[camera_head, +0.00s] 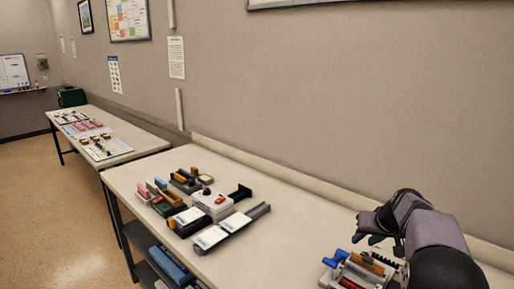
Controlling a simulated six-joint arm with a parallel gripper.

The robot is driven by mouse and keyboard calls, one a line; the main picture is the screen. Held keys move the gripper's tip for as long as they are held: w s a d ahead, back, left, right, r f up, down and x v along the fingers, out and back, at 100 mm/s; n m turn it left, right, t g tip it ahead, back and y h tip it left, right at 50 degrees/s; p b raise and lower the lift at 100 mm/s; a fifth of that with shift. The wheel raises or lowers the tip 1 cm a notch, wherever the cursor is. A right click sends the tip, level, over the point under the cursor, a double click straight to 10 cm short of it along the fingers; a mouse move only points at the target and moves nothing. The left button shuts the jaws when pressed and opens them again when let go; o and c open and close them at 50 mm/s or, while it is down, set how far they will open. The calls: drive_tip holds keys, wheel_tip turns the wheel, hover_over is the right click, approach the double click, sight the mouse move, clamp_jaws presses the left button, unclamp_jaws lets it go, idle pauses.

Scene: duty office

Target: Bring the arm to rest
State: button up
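My arm comes in from the lower right corner and bends over the right end of the near table (290,225). My gripper (367,239) points down at the end of the arm, above and behind a light-coloured rack or tray (350,274). Its dark fingertips are small and partly merged with the wrist, so I cannot tell whether they are open or shut. I see nothing clearly held. The arm hides part of the tray's right side.
The tray holds a blue item (335,258) and an orange-brown piece (367,264). Stamps, boxes and a white device with a red mark (212,203) stand on the table's left half. Bare tabletop lies between. A wall (350,100) rises behind. Another table (140,138) stands farther left.

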drive_tip(key=s+a+r+g+p, duration=0.35)
drive_tip(key=s+a+p, duration=0.65)
drive_tip(key=s+a, duration=0.55)
drive_tip(key=s+a+r+n+g+p, duration=0.15)
drive_tip(key=s+p, duration=0.25)
drive_tip(key=s, duration=0.5)
drive_tip(key=s+a+n+g+p, duration=0.1)
drive_tip(key=s+a+p, duration=0.2)
drive_tip(key=s, duration=0.7)
wheel_tip(320, 180, down, 16)
drive_tip(key=b, duration=1.6)
drive_tip(key=shift+w+f+b, duration=0.2)
drive_tip(key=shift+b, duration=0.1)
